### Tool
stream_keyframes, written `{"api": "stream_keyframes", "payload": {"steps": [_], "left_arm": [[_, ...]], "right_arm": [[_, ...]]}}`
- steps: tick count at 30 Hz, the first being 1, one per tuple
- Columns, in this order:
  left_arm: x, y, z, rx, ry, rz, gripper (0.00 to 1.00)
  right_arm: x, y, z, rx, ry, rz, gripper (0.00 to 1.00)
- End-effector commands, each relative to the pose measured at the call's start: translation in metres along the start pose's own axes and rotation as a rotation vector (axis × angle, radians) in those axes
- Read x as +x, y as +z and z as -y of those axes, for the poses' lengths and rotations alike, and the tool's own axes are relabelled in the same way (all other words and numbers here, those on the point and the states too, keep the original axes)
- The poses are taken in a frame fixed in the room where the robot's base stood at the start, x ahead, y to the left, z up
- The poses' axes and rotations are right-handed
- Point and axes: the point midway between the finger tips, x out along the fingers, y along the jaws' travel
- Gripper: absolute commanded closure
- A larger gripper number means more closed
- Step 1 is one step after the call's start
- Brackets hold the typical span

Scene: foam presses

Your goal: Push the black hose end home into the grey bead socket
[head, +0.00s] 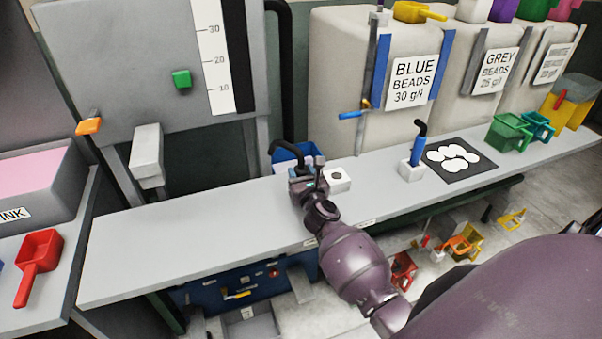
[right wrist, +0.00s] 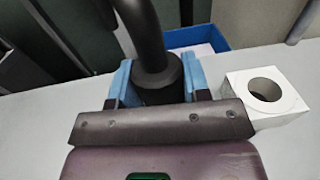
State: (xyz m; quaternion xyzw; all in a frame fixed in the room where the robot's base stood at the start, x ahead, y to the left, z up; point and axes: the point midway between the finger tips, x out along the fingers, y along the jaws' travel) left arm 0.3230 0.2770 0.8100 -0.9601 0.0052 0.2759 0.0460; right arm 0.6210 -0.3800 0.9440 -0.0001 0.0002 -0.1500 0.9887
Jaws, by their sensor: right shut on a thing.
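My right gripper (head: 306,170) is shut on the black hose end (right wrist: 158,78), with a blue finger pad on each side of its collar in the right wrist view. The black hose (head: 285,147) bends over from the hose end and runs up behind the bench. A pale block with a round open hole, which looks like the socket (head: 338,180), stands on the bench just right of the gripper. It also shows in the right wrist view (right wrist: 265,95), apart from the hose end, its hole empty. The hose end's lower tip is hidden. My left gripper is not in view.
A second pale block (head: 411,172) holds a blue upright piece with a black hose top. A black mat (head: 460,176) with white ovals lies beyond it. A blue bin (head: 289,151) sits behind the gripper. The left bench top (head: 190,235) is clear.

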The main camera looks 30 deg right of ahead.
Motion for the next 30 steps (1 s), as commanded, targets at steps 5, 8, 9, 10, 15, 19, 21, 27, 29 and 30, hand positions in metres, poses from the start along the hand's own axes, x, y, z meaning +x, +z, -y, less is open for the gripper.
{"api": "stream_keyframes", "payload": {"steps": [5,8,9,10,15,19,21,27,29,30], "left_arm": [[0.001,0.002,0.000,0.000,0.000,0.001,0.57],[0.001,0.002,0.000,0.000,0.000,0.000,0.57],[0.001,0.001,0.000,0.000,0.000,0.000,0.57],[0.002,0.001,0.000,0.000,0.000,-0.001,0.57],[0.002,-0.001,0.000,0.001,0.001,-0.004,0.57],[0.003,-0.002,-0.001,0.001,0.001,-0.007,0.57],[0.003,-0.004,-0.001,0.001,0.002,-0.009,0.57],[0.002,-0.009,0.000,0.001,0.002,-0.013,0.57],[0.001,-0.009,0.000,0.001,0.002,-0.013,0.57],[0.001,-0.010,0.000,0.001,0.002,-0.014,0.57]], "right_arm": [[0.000,-0.002,0.000,0.000,0.000,0.001,0.52],[0.000,-0.002,0.000,0.000,0.001,0.001,0.37],[0.000,-0.002,0.000,0.000,0.001,0.001,0.31],[0.000,-0.002,0.000,0.000,0.001,0.001,0.27],[0.000,-0.002,0.000,0.000,0.001,0.001,0.27],[-0.001,-0.003,0.000,0.000,0.000,-0.001,0.27],[-0.005,-0.003,0.000,0.000,0.000,-0.001,0.27],[-0.030,-0.002,0.000,0.001,0.000,-0.001,0.27],[-0.041,-0.003,0.000,0.001,0.000,-0.002,0.27],[-0.049,-0.003,0.000,0.002,0.000,-0.001,0.27]]}}
